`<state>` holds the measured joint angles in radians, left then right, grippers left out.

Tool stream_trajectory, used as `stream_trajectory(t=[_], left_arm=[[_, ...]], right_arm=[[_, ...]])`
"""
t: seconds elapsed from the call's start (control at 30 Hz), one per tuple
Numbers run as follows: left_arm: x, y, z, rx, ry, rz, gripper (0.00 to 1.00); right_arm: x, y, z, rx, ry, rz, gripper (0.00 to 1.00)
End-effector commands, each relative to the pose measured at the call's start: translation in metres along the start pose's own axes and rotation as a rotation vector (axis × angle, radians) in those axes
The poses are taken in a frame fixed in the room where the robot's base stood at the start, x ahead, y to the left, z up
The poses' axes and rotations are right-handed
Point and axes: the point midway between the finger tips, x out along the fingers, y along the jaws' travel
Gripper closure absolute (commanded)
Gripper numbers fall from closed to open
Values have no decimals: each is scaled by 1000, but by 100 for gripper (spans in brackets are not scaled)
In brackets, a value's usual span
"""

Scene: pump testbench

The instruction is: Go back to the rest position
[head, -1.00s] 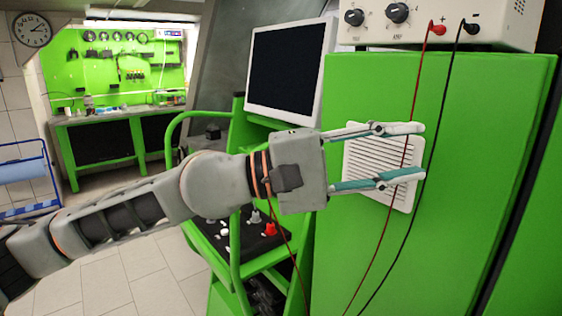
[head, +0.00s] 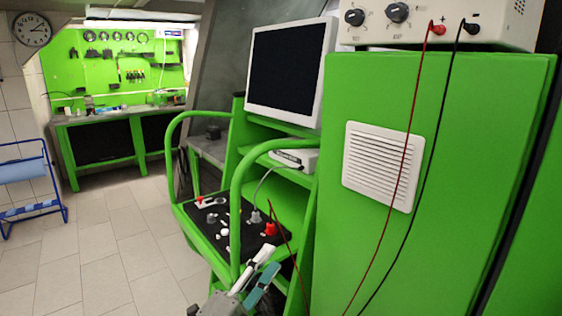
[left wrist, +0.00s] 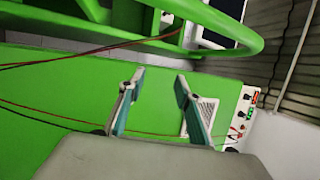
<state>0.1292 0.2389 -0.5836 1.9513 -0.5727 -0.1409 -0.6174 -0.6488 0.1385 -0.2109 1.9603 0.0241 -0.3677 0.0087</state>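My left gripper (head: 269,259) is low in the head view, near the bottom edge, in front of the green testbench frame. Its two teal and light grey fingers point up and to the right. In the left wrist view the fingers (left wrist: 160,77) stand apart with nothing between them, so it is open and empty. Most of my left arm is out of the head view. My right gripper shows in neither view.
A green cabinet (head: 450,130) with a white vent (head: 378,165) fills the right side. A red cable (head: 398,190) and a black cable (head: 422,190) hang from the power supply (head: 440,20). Green rails (head: 238,200) stand beside my gripper.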

Motion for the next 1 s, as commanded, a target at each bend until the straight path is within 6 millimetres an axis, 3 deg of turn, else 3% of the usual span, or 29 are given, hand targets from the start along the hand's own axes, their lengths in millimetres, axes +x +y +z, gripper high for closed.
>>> stream_trajectory(t=[0.03,0.2,0.4,0.5,0.6,0.73,0.83,1.0], left_arm=[[-21,30,11,-120,-53,57,66],[-96,116,39,-503,-248,208,66],[-205,201,51,-894,-506,338,66],[-261,234,49,-1057,-638,382,66],[-309,256,46,-1184,-750,409,66],[-350,272,40,-1287,-850,425,66],[-364,277,38,-1323,-887,429,66],[-368,278,38,-1333,-897,429,66]], right_arm=[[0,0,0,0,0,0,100],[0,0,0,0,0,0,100],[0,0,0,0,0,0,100],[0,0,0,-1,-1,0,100],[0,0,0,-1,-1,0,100],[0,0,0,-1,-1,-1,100],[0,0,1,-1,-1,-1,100],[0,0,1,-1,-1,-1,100]])
